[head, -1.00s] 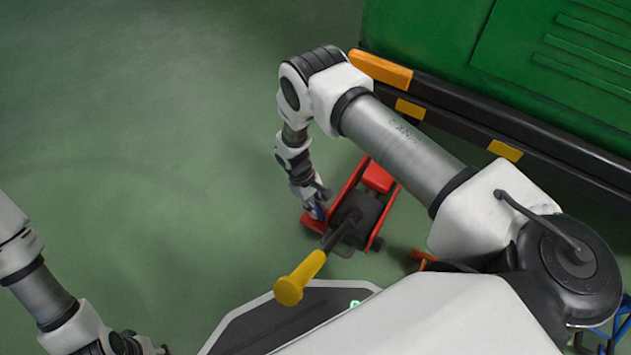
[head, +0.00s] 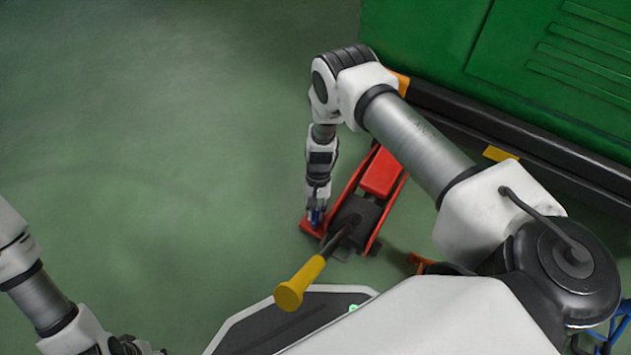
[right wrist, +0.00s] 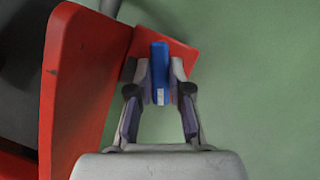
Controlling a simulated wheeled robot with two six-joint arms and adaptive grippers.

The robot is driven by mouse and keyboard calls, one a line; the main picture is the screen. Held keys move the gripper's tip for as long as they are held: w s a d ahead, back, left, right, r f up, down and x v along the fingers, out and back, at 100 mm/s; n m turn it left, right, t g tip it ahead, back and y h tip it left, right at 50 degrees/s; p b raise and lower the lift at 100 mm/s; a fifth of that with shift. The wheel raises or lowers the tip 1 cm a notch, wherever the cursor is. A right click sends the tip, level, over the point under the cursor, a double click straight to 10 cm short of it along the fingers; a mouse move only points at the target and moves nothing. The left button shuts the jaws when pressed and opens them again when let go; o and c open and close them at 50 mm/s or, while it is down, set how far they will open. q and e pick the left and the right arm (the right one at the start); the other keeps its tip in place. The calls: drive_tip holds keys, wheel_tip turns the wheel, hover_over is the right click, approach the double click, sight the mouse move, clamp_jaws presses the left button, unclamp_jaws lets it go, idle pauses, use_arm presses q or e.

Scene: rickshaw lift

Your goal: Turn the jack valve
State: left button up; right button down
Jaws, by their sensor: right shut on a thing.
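The red floor jack (head: 381,172) lies on the green floor, with a dark middle part and a yellow-gripped handle (head: 301,282) reaching toward me. Its blue valve (right wrist: 159,72) stands at the jack's side, next to the red side plate (right wrist: 75,90). My right gripper (head: 317,214) reaches down to it from above. In the right wrist view, the fingertips (right wrist: 160,82) are closed on the blue valve from both sides. In the head view the valve is small and mostly hidden by the fingers. My left gripper (head: 130,345) is at the bottom left edge, away from the jack, with its fingers unclear.
A green vehicle body (head: 555,70) with a black lower bumper (head: 470,115) and yellow marks stands at the upper right, behind my right arm. An orange part (head: 428,264) lies right of the jack. The floor on the left is free.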

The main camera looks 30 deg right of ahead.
drive_tip(key=m, duration=0.2)
drive_tip(key=m+t+y+p, duration=0.1)
drive_tip(key=m, duration=0.1)
drive_tip(key=shift+m+t, duration=0.3)
idle(0.5)
drive_tip(key=c, duration=1.1)
unclamp_jaws()
drive_tip(key=shift+d+r, duration=0.1)
drive_tip(key=v, duration=1.1)
drive_tip(key=shift+d+r, duration=0.15)
drive_tip(key=shift+r, duration=0.2)
drive_tip(key=shift+p, duration=0.3)
